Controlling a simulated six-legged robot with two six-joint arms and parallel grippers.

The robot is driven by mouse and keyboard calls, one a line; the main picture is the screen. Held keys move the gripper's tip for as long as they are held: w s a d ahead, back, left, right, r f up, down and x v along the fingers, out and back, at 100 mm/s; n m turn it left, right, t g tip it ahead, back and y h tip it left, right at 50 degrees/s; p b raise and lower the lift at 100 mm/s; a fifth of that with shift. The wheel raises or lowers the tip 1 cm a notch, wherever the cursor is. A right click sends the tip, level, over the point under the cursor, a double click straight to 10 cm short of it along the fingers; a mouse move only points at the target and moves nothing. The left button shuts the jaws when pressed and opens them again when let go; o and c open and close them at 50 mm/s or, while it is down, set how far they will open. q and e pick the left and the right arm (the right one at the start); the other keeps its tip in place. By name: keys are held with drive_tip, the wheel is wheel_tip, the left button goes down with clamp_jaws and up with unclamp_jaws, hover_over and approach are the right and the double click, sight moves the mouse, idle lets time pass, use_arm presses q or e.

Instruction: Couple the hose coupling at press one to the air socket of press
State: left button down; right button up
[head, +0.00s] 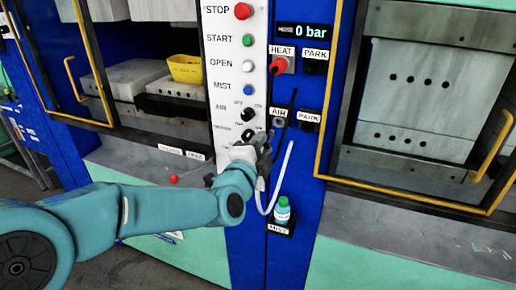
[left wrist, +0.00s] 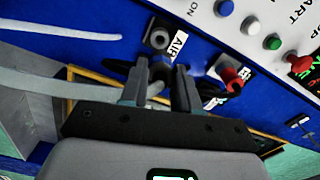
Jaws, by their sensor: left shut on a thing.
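My left gripper (head: 264,146) is in front of the control panel, just below and left of the air socket (head: 279,122) under the AIR label. In the left wrist view my left gripper (left wrist: 164,85) is shut on the grey hose coupling (left wrist: 156,88), which sits between its fingers. The air socket (left wrist: 158,39) shows just beyond the fingertips there, beside its AIR label. A gap seems to lie between coupling and socket, but the depth is hard to judge. In the head view the gripper mostly hides the coupling. My right gripper is not in view.
The red HEAT connector (head: 281,65) is above, with PARK holders to the right. Buttons and knobs line the white panel (head: 221,75) at left. Yellow-framed press openings flank the column.

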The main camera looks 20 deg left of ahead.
use_arm(q)
drive_tip(key=shift+w+p, duration=0.3)
drive_tip(key=shift+w, duration=1.75)
drive_tip(key=shift+w+d, duration=0.1)
drive_tip(key=shift+w, duration=1.5)
drive_tip(key=shift+r+p, duration=0.1)
drive_tip(key=shift+p, duration=0.2)
drive_tip(key=c, duration=1.1)
unclamp_jaws()
drive_tip(key=o, duration=0.3)
drive_tip(key=shift+w, duration=0.25)
drive_tip(key=shift+o, duration=0.2)
